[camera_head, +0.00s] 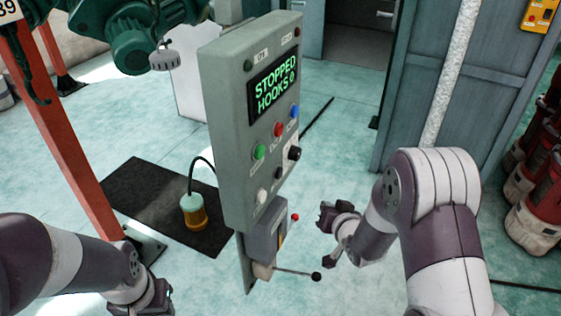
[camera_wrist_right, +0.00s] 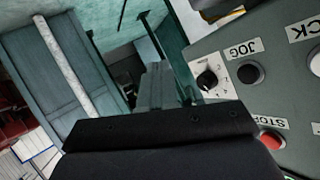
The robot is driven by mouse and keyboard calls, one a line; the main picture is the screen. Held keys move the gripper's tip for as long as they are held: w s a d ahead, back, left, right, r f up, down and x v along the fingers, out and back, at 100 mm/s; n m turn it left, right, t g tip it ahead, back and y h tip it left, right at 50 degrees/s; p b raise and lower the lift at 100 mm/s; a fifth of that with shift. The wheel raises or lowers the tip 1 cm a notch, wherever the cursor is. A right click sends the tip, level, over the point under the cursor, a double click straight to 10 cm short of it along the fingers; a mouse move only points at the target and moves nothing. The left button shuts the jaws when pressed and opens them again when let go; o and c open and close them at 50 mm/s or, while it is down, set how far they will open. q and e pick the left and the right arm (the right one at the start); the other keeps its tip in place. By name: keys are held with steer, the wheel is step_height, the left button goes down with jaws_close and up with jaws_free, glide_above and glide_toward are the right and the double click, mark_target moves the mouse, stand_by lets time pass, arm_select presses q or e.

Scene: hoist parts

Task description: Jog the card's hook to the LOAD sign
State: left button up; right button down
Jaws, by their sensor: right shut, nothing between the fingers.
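The grey control panel (camera_head: 232,150) stands upright in the middle of the head view. Its display (camera_head: 273,83) reads "STOPPED HOOKS 0" in green. The dark JOG button (camera_wrist_right: 250,73) shows with its label in the right wrist view, beside a black selector knob (camera_wrist_right: 207,80) and above a red STOP button (camera_wrist_right: 272,140). My right gripper (camera_head: 328,214) is shut and empty, right of the panel and apart from it. My left gripper (camera_head: 150,298) is at the bottom left, partly cut off. I can make out no card and no LOAD sign.
A lever with a black ball end (camera_head: 316,277) sticks out below the panel towards my right gripper. An orange post (camera_head: 66,140) and green machinery (camera_head: 135,40) stand at left. Red cylinders (camera_head: 535,190) stand at right.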

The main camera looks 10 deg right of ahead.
mark_target(279, 173)
arm_select(q)
step_height(279, 173, up, 3)
steer(key=shift+r+p, duration=0.1)
steer(key=shift+p, duration=0.8)
arm_select(e)
step_height(279, 173, up, 6)
steer(key=m+t+y, duration=0.1)
steer(key=t, duration=0.2)
steer(key=m+t+y, duration=0.1)
steer(key=t, duration=0.2)
steer(key=shift+f+t+y, duration=0.15)
steer(key=shift+t+y, duration=0.15)
steer(key=shift+y, duration=0.1)
steer(key=shift+w+a, duration=0.1)
arm_select(q)
steer(key=shift+f+b, duration=0.55)
arm_select(e)
steer(key=w+a, duration=0.5)
steer(key=a, duration=0.2)
arm_select(q)
steer(key=shift+f, duration=0.15)
arm_select(e)
steer(key=shift+a, duration=0.2)
arm_select(q)
steer(key=shift+f, duration=0.1)
arm_select(e)
steer(key=shift+w+a, duration=0.2)
steer(key=shift+a, duration=0.05)
